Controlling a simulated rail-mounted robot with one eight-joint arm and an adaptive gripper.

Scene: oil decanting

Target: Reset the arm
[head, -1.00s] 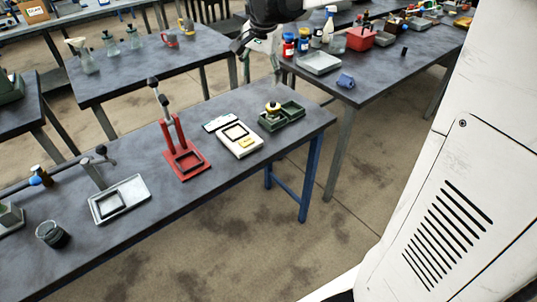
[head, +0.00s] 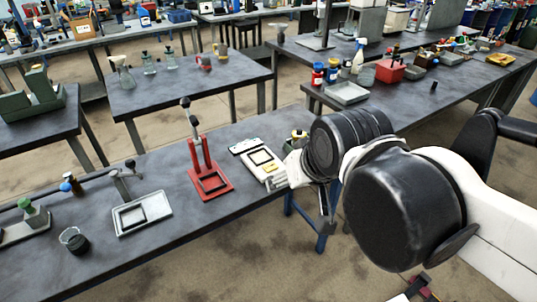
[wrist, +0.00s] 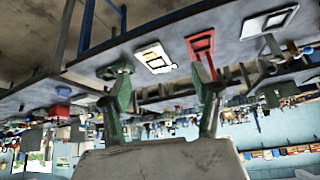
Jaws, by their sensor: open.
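My arm reaches in from the right in the head view, its dark joints over the right end of the front workbench (head: 100,262). My gripper (wrist: 163,82) is open and empty in the wrist view, with its two green-grey fingers spread apart. In the head view my gripper is partly hidden by my own arm, and its fingers are hard to make out. The wrist view appears upside down, with the bench along the top. No object is held.
The front bench holds a red press stand (head: 209,182), a white scale-like device (head: 262,160), a grey tray (head: 142,214) and a dark cup (head: 76,240). Glass bottles (head: 122,73) stand on the bench behind.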

